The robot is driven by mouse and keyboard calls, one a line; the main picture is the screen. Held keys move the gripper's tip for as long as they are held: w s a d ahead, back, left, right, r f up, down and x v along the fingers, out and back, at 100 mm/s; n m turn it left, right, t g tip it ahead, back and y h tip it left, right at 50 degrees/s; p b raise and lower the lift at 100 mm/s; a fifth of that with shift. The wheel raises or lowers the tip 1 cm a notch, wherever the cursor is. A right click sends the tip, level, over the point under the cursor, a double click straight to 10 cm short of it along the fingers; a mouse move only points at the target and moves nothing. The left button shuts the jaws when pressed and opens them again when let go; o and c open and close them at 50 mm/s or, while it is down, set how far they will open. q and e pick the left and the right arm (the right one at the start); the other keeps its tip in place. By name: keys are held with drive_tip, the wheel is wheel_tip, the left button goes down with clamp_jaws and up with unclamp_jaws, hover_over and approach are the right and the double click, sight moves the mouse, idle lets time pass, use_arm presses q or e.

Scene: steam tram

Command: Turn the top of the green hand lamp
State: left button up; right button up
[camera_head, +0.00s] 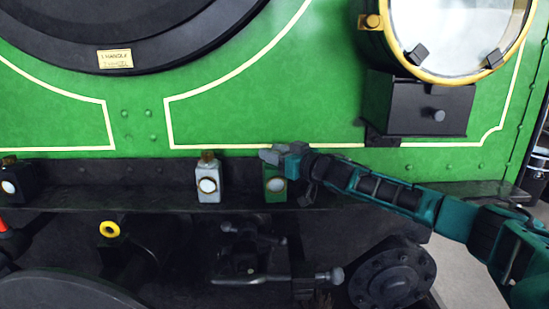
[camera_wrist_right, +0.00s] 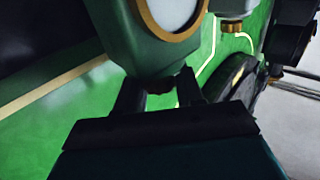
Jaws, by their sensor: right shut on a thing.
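The green hand lamp (camera_head: 275,190) stands on the dark ledge at the front of the tram, its round brass-rimmed lens facing out. My right gripper (camera_head: 281,153) reaches in from the right and is shut on the top of the green hand lamp, which it mostly hides in the head view. In the right wrist view the lamp's green body (camera_wrist_right: 150,45) appears upside down, and the fingers of my right gripper (camera_wrist_right: 160,92) sit either side of its small brownish top (camera_wrist_right: 160,87). My left gripper is not in view.
A white lamp (camera_head: 207,187) with a brass top stands just left of the green one. A black lamp (camera_head: 20,184) stands at the ledge's far left. A large brass-rimmed headlamp (camera_head: 437,68) on a black box (camera_head: 418,107) hangs above my right arm. The ledge (camera_head: 120,180) between the black and white lamps is clear.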

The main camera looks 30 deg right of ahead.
drive_tip(key=shift+a+f+m+h+b, duration=0.1)
drive_tip(key=shift+f+m+h+b, duration=0.25)
drive_tip(key=shift+m+h+b, duration=0.4)
drive_tip(key=shift+r+m+h+b, duration=0.1)
drive_tip(key=shift+m+h+b, duration=0.35)
drive_tip(key=shift+h+b, duration=0.45)
drive_tip(key=m+h+b, duration=0.1)
drive_tip(key=m+h, duration=0.1)
drive_tip(key=h, duration=0.1)
drive_tip(key=shift+r+h, duration=0.1)
drive_tip(key=shift+h, duration=0.15)
drive_tip(key=m+g+h+b, duration=0.1)
drive_tip(key=m+h, duration=0.2)
drive_tip(key=h, duration=0.2)
drive_tip(key=shift+b, duration=0.35)
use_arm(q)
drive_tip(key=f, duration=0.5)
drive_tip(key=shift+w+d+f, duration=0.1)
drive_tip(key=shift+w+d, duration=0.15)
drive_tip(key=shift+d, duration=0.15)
use_arm(e)
drive_tip(key=shift+r+m+g+h, duration=0.1)
drive_tip(key=shift+m+g+h, duration=0.4)
drive_tip(key=shift+m+h, duration=0.1)
drive_tip(key=shift+h, duration=0.3)
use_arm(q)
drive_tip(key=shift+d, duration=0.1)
use_arm(e)
drive_tip(key=o, duration=0.9)
drive_tip(key=shift+o, duration=0.2)
